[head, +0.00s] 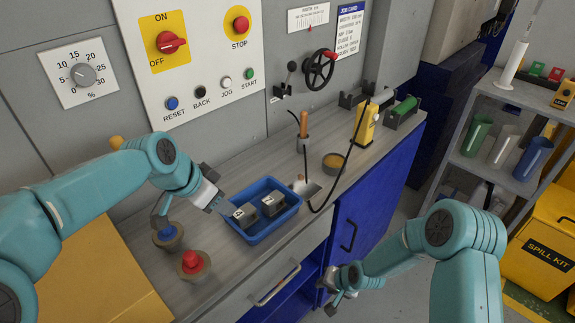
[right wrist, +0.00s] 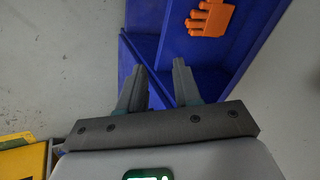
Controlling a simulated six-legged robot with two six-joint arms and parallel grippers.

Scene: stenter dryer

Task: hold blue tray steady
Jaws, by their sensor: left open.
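The blue tray (head: 258,236) sits on the grey worktop in the head view, with two grey metal blocks (head: 272,204) with pale labels inside it. My left gripper (head: 219,206) is at the tray's left rim, its fingers pointing toward the tray. It is open; whether a finger touches the rim cannot be told. My right gripper (head: 338,298) is low in front of the blue cabinet, below the worktop and away from the tray. In the right wrist view its two fingers (right wrist: 158,82) stand apart with nothing between them.
The blue cabinet (head: 358,215) has an open shelf, with an orange object (right wrist: 212,17) nearby.

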